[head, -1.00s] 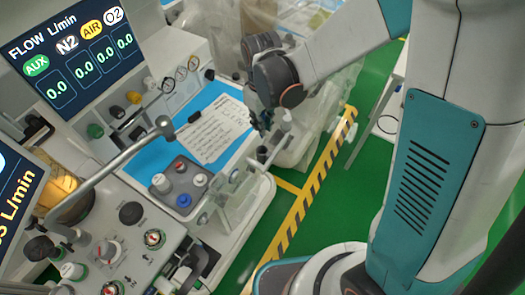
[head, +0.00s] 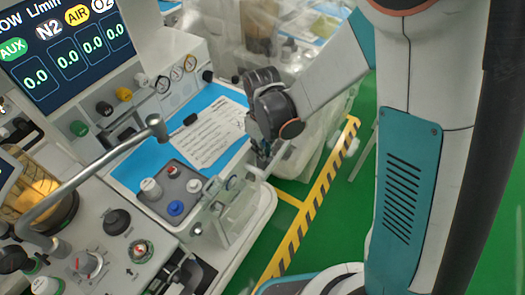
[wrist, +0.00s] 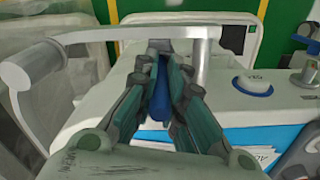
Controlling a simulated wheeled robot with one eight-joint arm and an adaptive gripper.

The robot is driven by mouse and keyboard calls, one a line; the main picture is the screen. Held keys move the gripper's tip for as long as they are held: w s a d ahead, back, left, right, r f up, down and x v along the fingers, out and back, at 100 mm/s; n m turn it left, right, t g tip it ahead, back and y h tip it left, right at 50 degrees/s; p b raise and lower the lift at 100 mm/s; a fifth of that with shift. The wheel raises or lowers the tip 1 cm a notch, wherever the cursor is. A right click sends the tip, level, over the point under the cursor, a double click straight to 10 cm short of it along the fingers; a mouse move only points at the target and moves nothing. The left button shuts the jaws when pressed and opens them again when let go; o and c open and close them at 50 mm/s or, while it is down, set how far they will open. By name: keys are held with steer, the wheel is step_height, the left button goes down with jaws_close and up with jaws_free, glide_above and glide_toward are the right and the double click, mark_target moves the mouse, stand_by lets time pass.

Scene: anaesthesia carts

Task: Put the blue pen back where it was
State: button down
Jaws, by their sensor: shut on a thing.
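The blue pen (wrist: 159,92) is between the two green-grey fingers of my gripper (wrist: 158,62) in the wrist view. It points away from the wrist, and its far end is near a pale rail (wrist: 110,33). In the head view my gripper (head: 262,158) is low over the right edge of the cart's worktop, beside the clear holder (head: 237,208). The pen cannot be made out clearly in the head view, being hidden by the fingers. I cannot tell whether the pen touches the cart.
A written sheet (head: 212,135) lies on the blue worktop mat (head: 135,170). A grey block (head: 158,205) holds several coloured caps. A metal arm (head: 95,178) crosses over the cart at left. Green floor with a striped line (head: 310,210) lies to the right.

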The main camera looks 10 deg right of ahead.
steer(key=shift+f, duration=0.1)
steer(key=c, duration=1.7)
jaws_free()
steer(key=shift+o, duration=0.2)
step_height(320, 180, up, 12)
steer(key=p, duration=0.4)
steer(key=shift+r+p, duration=0.2)
steer(key=shift+p, duration=0.1)
